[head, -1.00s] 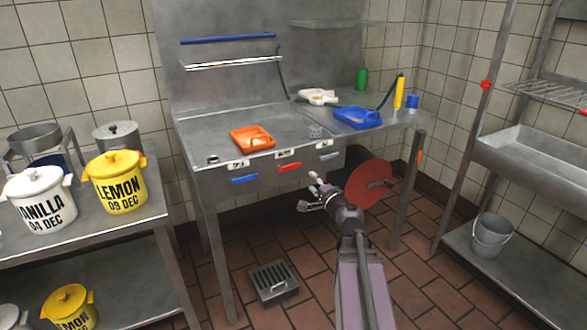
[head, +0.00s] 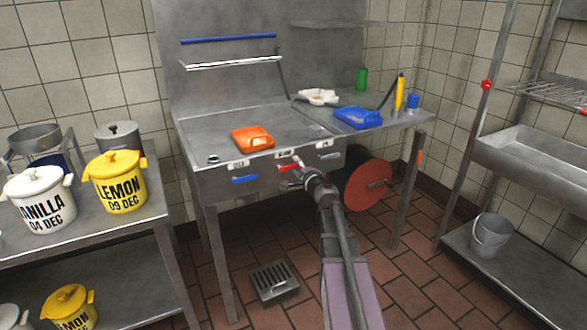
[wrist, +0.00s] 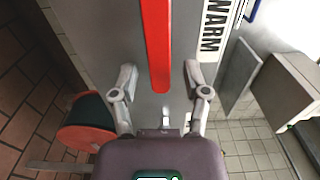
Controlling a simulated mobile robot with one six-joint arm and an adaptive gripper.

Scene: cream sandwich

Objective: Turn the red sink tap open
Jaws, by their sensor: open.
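The red tap handle (head: 288,167) is a short lever on the front panel of the steel sink unit (head: 215,186), between a blue handle (head: 245,180) and a grey one (head: 330,156). My gripper (head: 291,176) is at the panel by the red handle. In the wrist view my gripper's fingers (wrist: 160,78) are spread, one on each side of the bar's lower end, with gaps and no visible contact.
A red reel (head: 368,185) hangs under the unit, right of my arm. An orange tray (head: 252,138) and a blue tray (head: 358,118) lie on top. A shelf rack with a grey bucket (head: 491,237) stands at right, and a pot table at left. A grey floor box (head: 274,283) sits below.

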